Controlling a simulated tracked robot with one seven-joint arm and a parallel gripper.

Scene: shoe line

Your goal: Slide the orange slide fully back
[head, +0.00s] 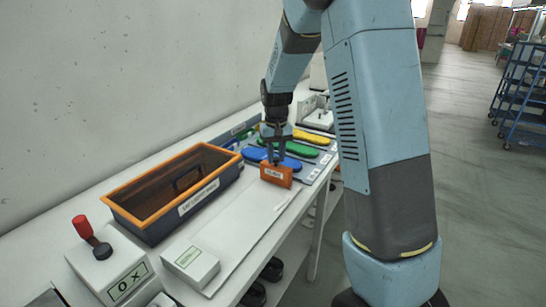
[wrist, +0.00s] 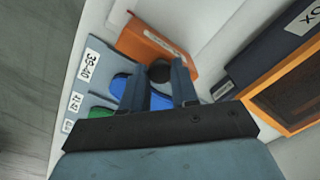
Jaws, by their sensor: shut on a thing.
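The orange slide (head: 275,175) is a small orange block with a white label on its front face. It sits at the near end of a grey board with coloured insoles. In the wrist view the orange slide (wrist: 150,42) shows at the top, with a dark round knob (wrist: 160,71) on it. My gripper (head: 277,158) reaches down onto the slide from above. In the wrist view my gripper (wrist: 158,78) has one finger on each side of the knob and is shut on it. The fingers partly hide the knob and the blue insole below.
A dark bin (head: 150,226) with an orange rim stands left of the slide, close to it. Blue (head: 290,163), green (head: 300,150) and yellow (head: 313,137) insoles lie behind the slide. A white box (head: 190,264) and a red-handled lever (head: 83,228) are nearer. The pale bench strip before the slide is clear.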

